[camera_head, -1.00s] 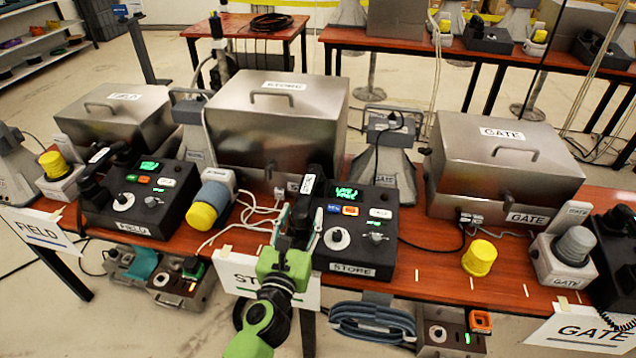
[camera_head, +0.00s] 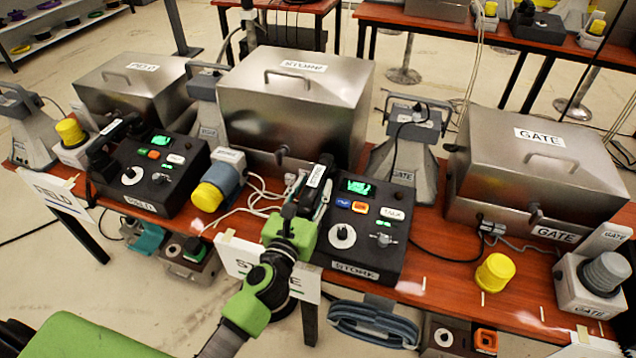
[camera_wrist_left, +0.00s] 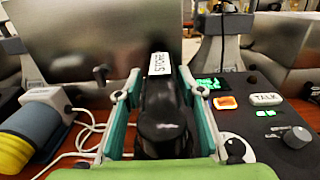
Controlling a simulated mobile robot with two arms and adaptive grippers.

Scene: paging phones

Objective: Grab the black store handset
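The black store handset (camera_head: 323,187), with a white STORE label at its far end, lies on the left side of the black STORE phone box (camera_head: 365,245). My left gripper (camera_head: 303,207) is over the handset's near part. In the left wrist view the handset (camera_wrist_left: 160,100) runs lengthwise between the two teal fingers (camera_wrist_left: 161,97). The fingers are spread, with a visible gap on the handset's left; contact on the right side is unclear. The handset's near end is partly hidden by my gripper in the head view. My right gripper is out of view.
A blue-grey lamp with a yellow cap (camera_head: 215,187) and white cables (camera_head: 262,195) are left of the handset. The metal STORE case (camera_head: 290,110) stands behind. The FIELD phone box (camera_head: 150,175) is farther left; a yellow cap (camera_head: 495,272) is right.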

